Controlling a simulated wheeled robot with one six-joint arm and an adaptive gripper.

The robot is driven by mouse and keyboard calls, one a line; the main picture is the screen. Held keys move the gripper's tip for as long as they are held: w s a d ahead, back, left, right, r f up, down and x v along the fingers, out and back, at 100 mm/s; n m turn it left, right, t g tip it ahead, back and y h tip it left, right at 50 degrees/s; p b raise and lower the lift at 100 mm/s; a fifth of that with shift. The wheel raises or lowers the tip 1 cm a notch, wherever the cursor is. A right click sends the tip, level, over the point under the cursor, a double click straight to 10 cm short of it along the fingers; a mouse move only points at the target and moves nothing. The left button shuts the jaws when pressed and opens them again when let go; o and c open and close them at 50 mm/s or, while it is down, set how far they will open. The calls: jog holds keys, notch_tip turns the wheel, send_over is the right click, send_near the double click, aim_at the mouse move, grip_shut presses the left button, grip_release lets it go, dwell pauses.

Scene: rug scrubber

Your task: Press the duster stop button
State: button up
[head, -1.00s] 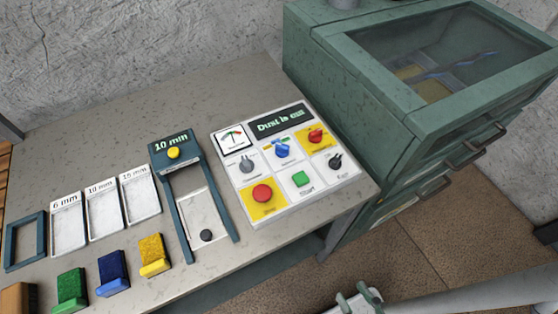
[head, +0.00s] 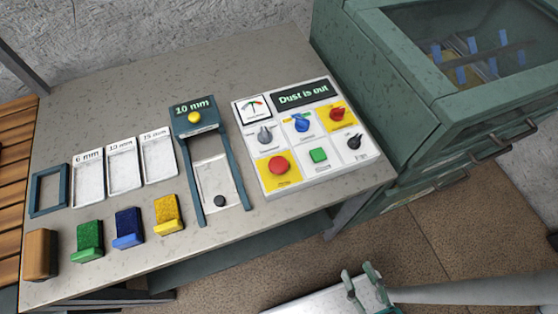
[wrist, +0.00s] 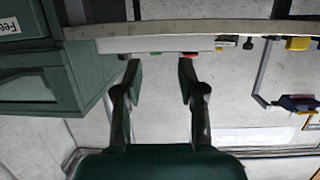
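A white control panel (head: 322,185) lies on the table's right part. A large round red button (head: 278,166) sits on its yellow front-left square; the small label under it is unreadable. My gripper (head: 362,284) is in front of the table, apart from the panel, empty. In the wrist view, its fingers (wrist: 157,78) are spread. The panel shows edge-on beyond them, with the red button (wrist: 188,55) near the right fingertip in the picture.
A green glass-topped machine (head: 400,110) stands right of the table. Left are a 10 mm frame (head: 195,125), trays and coloured brushes. Floor (head: 410,240) shows in front.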

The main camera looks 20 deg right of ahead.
grip_shut()
dwell(1.4)
